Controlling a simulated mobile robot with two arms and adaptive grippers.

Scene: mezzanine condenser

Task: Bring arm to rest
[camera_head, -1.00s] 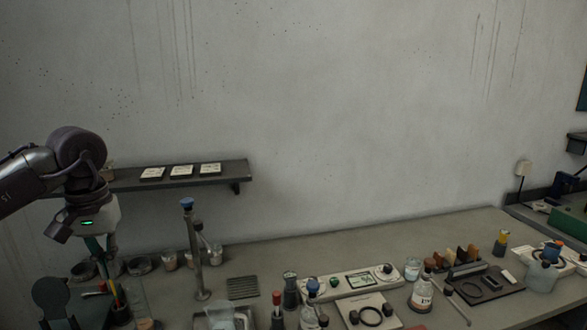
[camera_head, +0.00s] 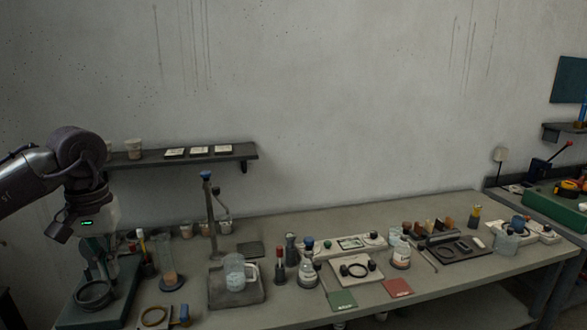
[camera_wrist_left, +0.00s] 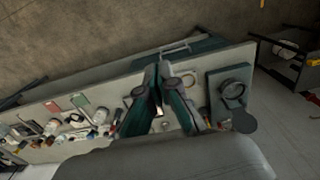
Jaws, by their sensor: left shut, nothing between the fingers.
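My left arm comes in from the left in the head view. Its left gripper (camera_head: 101,268) points down over the left end of the bench (camera_head: 300,228), with the fingers together and empty. In the left wrist view the two green-and-grey fingers of the left gripper (camera_wrist_left: 158,68) also show close together with nothing between them. The bench lies beyond them there, and I cannot tell how high above it they are. My right gripper is in neither view.
A dark stand (camera_head: 97,312) is below the left gripper. A wall shelf (camera_head: 245,152) carries cups and cards. The bench holds a glass mug (camera_head: 236,273), a reagent bottle (camera_head: 401,255), a white instrument (camera_head: 345,247) and a green card (camera_head: 342,301). Another bench with a green case stands right.

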